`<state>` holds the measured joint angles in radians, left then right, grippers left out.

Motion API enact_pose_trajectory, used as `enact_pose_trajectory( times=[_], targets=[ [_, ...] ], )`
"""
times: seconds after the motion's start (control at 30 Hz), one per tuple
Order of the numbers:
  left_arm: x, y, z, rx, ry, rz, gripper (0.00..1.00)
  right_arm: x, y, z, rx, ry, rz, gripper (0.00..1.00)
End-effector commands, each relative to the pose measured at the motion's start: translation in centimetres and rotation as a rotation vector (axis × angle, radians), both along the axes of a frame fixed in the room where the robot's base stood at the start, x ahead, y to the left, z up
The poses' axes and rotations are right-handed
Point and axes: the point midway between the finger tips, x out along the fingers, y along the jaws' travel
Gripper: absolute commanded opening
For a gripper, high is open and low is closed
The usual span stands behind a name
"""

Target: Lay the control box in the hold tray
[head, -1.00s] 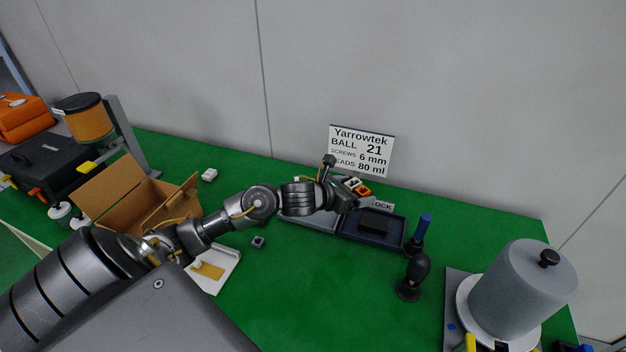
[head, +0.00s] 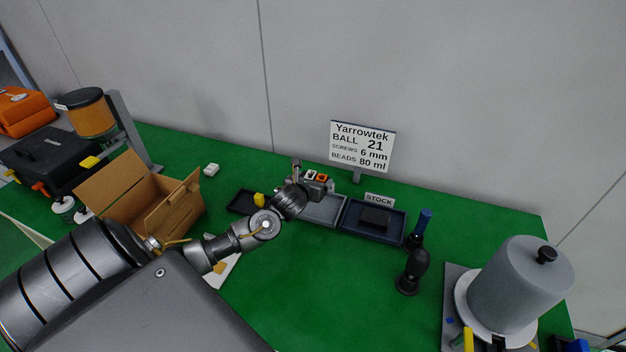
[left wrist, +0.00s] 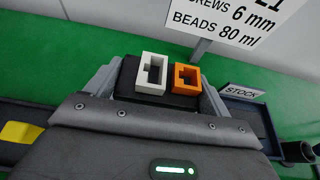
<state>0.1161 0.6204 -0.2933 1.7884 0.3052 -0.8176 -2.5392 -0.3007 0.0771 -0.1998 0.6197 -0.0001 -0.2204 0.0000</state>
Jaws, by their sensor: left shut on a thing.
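My left gripper (head: 314,188) is shut on the control box, a black box (left wrist: 185,101) with a white socket (left wrist: 151,74) and an orange socket (left wrist: 186,78) on top. In the left wrist view the box sits between the two grey fingers (left wrist: 158,92). In the head view the gripper is over the back of a grey tray (head: 325,212), partly hidden by my arm. The gap below the box is hidden. No sign reading "hold" shows, so I cannot tell which tray is the hold tray. My right gripper is not in view.
A blue tray (head: 346,232) by the STOCK sign (head: 379,199) holds a dark block (head: 375,221). A dark tray (head: 238,205) holds a yellow piece (head: 259,199).

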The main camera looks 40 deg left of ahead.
Motion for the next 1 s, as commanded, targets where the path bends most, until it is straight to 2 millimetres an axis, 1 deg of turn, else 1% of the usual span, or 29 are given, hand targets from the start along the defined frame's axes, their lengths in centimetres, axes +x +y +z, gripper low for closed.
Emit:
enact_pose_trajectory(
  times=[0.03, 0.1, 0.3, 0.4, 0.6, 0.8, 1.0],
  targets=[
    [-0.1, 0.0, 0.3, 0.002, 0.004, -0.002, 0.56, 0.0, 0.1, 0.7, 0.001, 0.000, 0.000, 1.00],
    [-0.1, 0.0, -0.9, 0.002, 0.003, -0.001, 0.56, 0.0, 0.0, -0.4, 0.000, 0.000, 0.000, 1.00],
    [-0.1, 0.0, -3.4, 0.001, 0.003, 0.000, 0.56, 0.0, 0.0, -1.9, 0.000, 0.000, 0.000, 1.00],
    [-0.1, 0.0, -4.6, 0.001, 0.002, -0.001, 0.56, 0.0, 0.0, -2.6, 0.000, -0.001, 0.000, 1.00],
    [-0.1, 0.0, -6.5, 0.001, 0.002, -0.001, 0.56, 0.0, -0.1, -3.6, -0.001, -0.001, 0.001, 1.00],
    [0.0, 0.0, -7.5, 0.001, 0.002, -0.001, 0.56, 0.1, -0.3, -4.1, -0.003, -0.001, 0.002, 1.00],
    [0.0, 0.0, -7.7, 0.000, 0.001, -0.001, 0.56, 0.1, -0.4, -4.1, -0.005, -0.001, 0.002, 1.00]
  ],
)
